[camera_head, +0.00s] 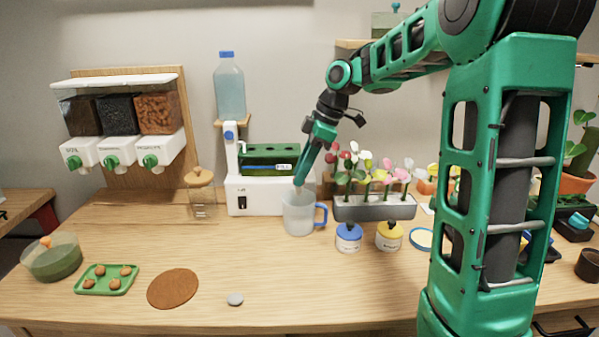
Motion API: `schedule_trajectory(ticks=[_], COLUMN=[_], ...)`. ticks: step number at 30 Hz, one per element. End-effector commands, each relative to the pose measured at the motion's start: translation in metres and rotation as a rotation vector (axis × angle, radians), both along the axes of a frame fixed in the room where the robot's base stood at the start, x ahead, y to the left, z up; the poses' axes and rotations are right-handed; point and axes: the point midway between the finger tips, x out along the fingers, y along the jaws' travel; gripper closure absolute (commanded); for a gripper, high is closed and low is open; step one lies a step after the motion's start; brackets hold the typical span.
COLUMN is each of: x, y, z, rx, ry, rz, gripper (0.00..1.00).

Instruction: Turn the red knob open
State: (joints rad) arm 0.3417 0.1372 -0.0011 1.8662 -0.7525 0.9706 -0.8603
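I cannot make out a red knob in the head view. The knobs I see are green ones on the wall dispensers (113,160) and a blue one (229,134) on the white machine (265,195). My gripper (298,184) points down in front of this machine, just above or at the mouth of a clear mug (298,214) with a blue handle. Its fingers are narrow and seen from the side, so whether they are open or shut is unclear. My arm and gripper hide part of the machine's right side.
A planter (375,208) of flowers stands right of the mug, with a blue-lidded jar (348,238) and a yellow-lidded jar (389,236) in front. A corked glass jar (201,198) stands left of the machine. A green tray (107,286) and brown mat (173,288) lie front left. The front middle is mostly clear.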

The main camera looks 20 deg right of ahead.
Motion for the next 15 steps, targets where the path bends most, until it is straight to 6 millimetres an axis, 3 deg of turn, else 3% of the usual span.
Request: schedule_trajectory(ticks=[15], x=[-0.0003], y=[-0.0005], z=[0.0009], rx=[-0.001], ry=[-0.004], rz=[-0.151], gripper=[0.96])
